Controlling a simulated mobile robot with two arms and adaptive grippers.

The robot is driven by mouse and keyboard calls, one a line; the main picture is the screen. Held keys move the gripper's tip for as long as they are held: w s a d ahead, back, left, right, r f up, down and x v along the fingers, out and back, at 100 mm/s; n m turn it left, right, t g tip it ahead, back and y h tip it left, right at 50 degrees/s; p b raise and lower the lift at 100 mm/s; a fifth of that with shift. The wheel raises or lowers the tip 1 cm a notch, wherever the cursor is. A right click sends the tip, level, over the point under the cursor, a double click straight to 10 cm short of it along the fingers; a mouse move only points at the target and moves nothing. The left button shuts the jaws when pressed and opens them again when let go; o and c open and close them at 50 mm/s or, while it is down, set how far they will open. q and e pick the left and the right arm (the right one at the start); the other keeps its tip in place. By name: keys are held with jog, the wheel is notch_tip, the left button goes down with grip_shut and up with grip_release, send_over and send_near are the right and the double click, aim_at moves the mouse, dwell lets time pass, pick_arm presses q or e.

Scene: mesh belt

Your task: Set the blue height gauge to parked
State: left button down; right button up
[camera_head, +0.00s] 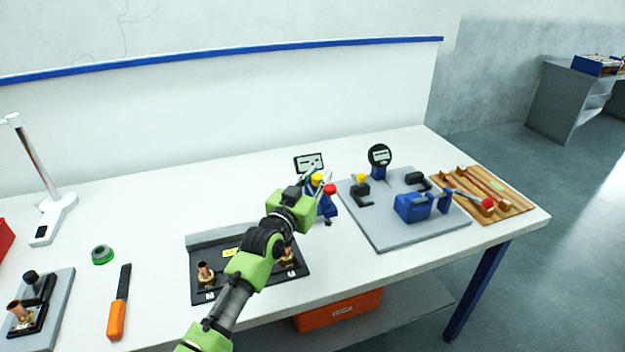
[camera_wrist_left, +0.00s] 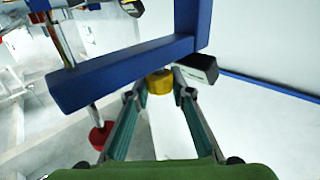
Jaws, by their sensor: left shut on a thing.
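The blue height gauge (camera_head: 326,206) stands on the bench beyond my left gripper, which partly hides it. It has a black-framed display (camera_head: 309,163), a yellow knob (camera_head: 317,179) and a red knob (camera_head: 330,189). My left gripper (camera_head: 318,182) reaches the gauge at the yellow knob. In the left wrist view, the fingers (camera_wrist_left: 161,95) are closed around the yellow knob (camera_wrist_left: 160,80), below the blue bar (camera_wrist_left: 120,73). A red knob (camera_wrist_left: 101,135) hangs to the left of the fingers. The gauge's base is mostly hidden. My right gripper is not in view.
Right of the gauge, a grey plate (camera_head: 385,235) carries a blue clamp (camera_head: 411,207) and a dial gauge (camera_head: 379,156). A wooden tray (camera_head: 515,207) lies beyond it. A black fixture (camera_head: 205,240) sits under my left arm. An orange-handled tool (camera_head: 116,318) lies left.

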pick_arm(q)
jog(key=shift+d+r, duration=0.1)
jog(key=shift+d, duration=0.05)
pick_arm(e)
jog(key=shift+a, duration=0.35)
pick_arm(q)
jog(key=c, duration=2)
grip_release()
jog(key=shift+c, duration=0.2)
jog(key=shift+d, duration=0.15)
jog(key=v, duration=1.2)
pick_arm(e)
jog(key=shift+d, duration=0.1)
pick_arm(q)
jog(key=shift+w, duration=0.1)
